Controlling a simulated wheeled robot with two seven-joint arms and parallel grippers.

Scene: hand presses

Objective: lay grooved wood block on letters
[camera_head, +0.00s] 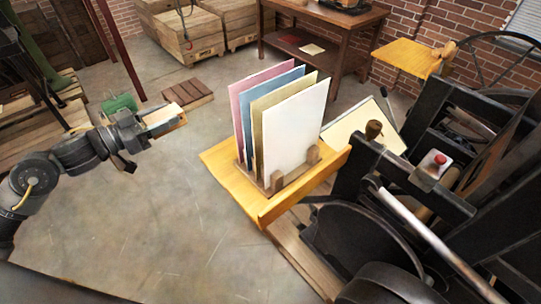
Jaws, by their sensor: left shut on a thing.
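My left gripper (150,126) reaches in from the left and is shut on a small block (163,120), pale on top with a brown wooden end. It holds the block in the air, left of the yellow wooden shelf and apart from it. Grooves on the block are too small to make out. Several large sheets (296,125), pink, blue, tan and white, stand upright in a wooden rack (277,182) on the shelf. No letters can be made out for sure. My right gripper is not in view.
The yellow shelf (226,179) joins a black hand press (345,235) at the right. A slatted brown wooden piece (188,94) and a green object (119,104) are behind my left gripper. Crates (190,38) and a table (323,17) stand at the back. Open floor lies between arm and shelf.

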